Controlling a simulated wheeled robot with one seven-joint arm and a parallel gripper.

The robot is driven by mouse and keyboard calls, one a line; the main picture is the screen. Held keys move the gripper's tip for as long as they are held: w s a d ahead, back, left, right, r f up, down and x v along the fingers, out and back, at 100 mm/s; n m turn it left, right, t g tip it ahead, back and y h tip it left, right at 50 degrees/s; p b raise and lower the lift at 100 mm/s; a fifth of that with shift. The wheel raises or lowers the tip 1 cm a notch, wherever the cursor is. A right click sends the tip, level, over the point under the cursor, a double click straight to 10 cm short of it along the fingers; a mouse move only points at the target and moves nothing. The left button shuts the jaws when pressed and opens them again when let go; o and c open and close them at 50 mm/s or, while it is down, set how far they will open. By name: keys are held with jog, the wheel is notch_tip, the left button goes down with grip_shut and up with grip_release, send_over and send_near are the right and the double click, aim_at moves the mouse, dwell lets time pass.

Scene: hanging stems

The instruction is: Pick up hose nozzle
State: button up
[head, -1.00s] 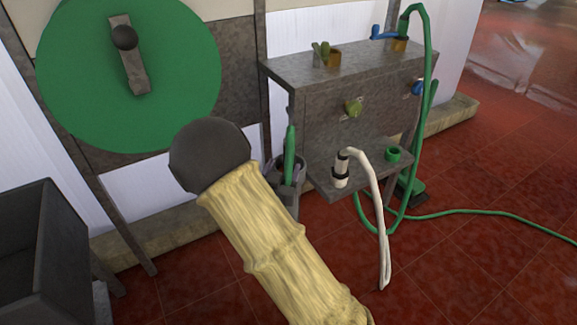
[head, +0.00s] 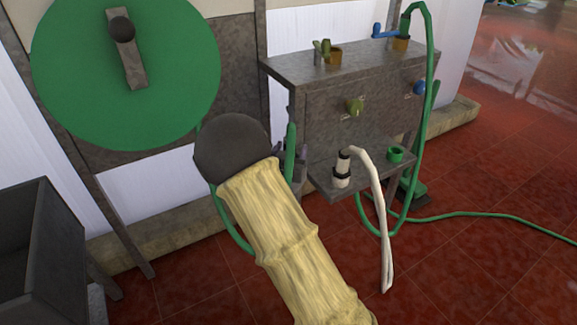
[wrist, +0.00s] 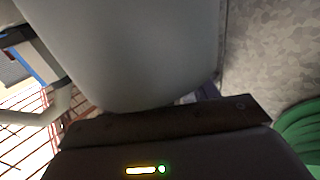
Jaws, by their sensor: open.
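I cannot tell for sure which thing is the hose nozzle. A white cylinder with black bands (head: 342,168) stands on the low shelf in the head view, with a white hose hanging from it. A green hose (head: 426,90) with a green upper end hangs at the right of the grey cabinet. My arm's yellow link and dark round joint hide my gripper in the head view. In the wrist view the dark body of my gripper (wrist: 165,118) crosses the bottom, open. A large smooth grey shape (wrist: 125,50) fills the view's upper middle, very close.
The grey cabinet (head: 325,100) carries small pots, valve handles and a low shelf with a green ring (head: 395,154). A green disc (head: 70,80) stands on the left, above a dark open box (head: 30,250). Red tiled floor (head: 480,270) is mostly clear at right.

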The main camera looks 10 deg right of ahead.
jog(key=shift+d+r, duration=0.1)
jog(key=shift+d, duration=0.15)
jog(key=shift+a, duration=0.1)
jog(key=c, duration=1.1)
jog(key=shift+r, duration=0.1)
notch_tip(320, 180, up, 10)
jog(key=p, duration=0.4)
jog(key=shift+w, duration=0.1)
